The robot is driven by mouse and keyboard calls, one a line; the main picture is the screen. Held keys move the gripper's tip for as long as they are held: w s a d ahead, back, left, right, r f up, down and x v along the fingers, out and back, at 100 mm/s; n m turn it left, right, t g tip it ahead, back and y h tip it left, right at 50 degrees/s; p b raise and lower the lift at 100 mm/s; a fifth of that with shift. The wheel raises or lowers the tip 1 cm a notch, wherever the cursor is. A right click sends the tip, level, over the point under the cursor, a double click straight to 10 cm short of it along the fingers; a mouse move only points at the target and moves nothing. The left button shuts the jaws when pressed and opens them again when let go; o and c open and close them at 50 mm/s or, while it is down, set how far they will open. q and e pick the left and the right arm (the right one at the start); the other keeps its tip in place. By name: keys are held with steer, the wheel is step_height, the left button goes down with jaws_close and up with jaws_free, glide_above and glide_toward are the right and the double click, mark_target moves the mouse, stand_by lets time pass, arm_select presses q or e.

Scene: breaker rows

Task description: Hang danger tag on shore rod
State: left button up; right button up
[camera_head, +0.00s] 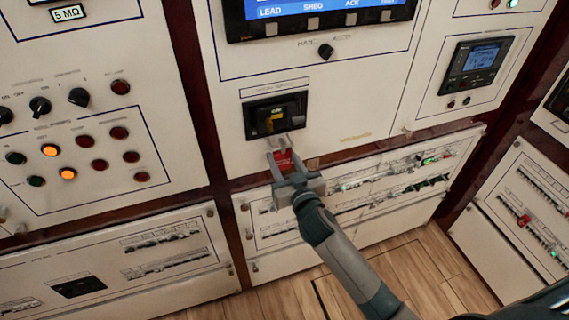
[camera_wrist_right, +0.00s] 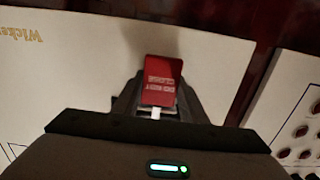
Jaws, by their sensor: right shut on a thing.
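My right gripper (camera_head: 280,160) is shut on a red tag (camera_head: 284,161), in front of the middle panel. In the right wrist view the red danger tag (camera_wrist_right: 161,82) shows pale lettering, seemingly upside down, between the fingers (camera_wrist_right: 158,96). A small white piece shows below it. The gripper is just below a black recessed unit (camera_head: 274,116) with a yellow and green label inside. I cannot make out a shore rod for certain; it may be in or near that recess. My left gripper is not in view.
A display (camera_head: 320,12) and a rotary knob (camera_head: 326,51) are above the recess. Breaker rows (camera_head: 400,172) with green lights lie to the lower right. A panel with knobs and lamps (camera_head: 75,140) is at left. Wooden floor (camera_head: 400,275) is clear below.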

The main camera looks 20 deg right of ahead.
steer(key=shift+f, duration=0.55)
steer(key=o, duration=1.1)
steer(key=shift+s, duration=0.15)
steer(key=s+b, duration=0.5)
steer(key=s, duration=1.2)
steer(key=shift+d+r, duration=0.3)
steer(key=shift+r, duration=0.15)
